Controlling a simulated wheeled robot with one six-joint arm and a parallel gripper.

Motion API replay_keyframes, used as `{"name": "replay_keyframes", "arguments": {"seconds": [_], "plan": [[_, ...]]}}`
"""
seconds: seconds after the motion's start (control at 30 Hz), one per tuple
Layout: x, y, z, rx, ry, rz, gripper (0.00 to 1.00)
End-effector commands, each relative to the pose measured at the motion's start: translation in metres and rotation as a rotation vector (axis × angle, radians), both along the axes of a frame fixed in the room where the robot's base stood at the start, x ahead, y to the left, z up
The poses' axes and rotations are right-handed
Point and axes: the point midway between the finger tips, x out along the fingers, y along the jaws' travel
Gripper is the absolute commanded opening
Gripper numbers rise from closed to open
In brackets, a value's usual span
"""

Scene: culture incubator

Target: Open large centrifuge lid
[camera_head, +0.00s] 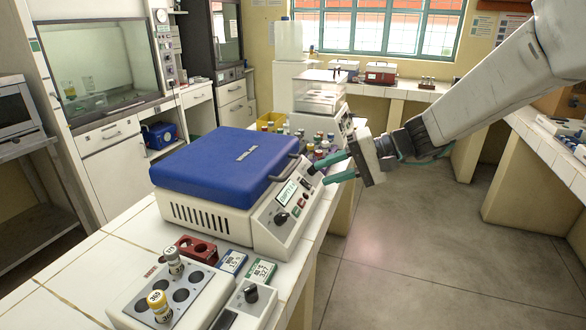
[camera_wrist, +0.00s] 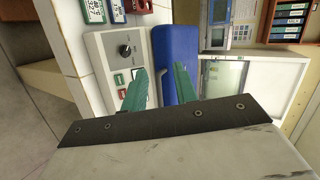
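The large centrifuge has a beige body (camera_head: 207,222) and a blue lid (camera_head: 225,165); it stands on the white tiled bench. The lid is down on the body. A dark handle (camera_head: 285,166) shows at the lid's edge by the control panel (camera_head: 285,208). My gripper (camera_head: 331,168) is open and empty, with green fingers apart, at the right of the panel's far end. In the wrist view, the fingers (camera_wrist: 161,80) show in front of the panel (camera_wrist: 120,55) and the blue lid (camera_wrist: 175,50). I cannot tell whether they touch anything.
A small block with capped tubes (camera_head: 170,290), a red rack (camera_head: 196,249) and small labelled boxes (camera_head: 245,268) lie at the near side. Several capped vials (camera_head: 305,147) and a clear-topped device (camera_head: 320,95) stand beyond the centrifuge. The floor (camera_head: 430,240) at right is clear.

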Motion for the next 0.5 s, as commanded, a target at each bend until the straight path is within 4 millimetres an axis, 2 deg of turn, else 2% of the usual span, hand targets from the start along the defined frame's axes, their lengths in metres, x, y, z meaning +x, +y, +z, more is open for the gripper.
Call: {"name": "replay_keyframes", "arguments": {"seconds": [0.03,0.1,0.2,0.3,0.5], "plan": [[0.025,0.005,-0.013,0.051,0.006,-0.036,0.29],[0.056,0.01,-0.026,0.116,-0.004,-0.09,0.29],[0.09,0.013,-0.043,0.183,-0.015,-0.16,0.29],[0.113,0.014,-0.056,0.223,-0.024,-0.212,0.29],[0.131,0.021,-0.067,0.249,-0.033,-0.25,0.29]]}}
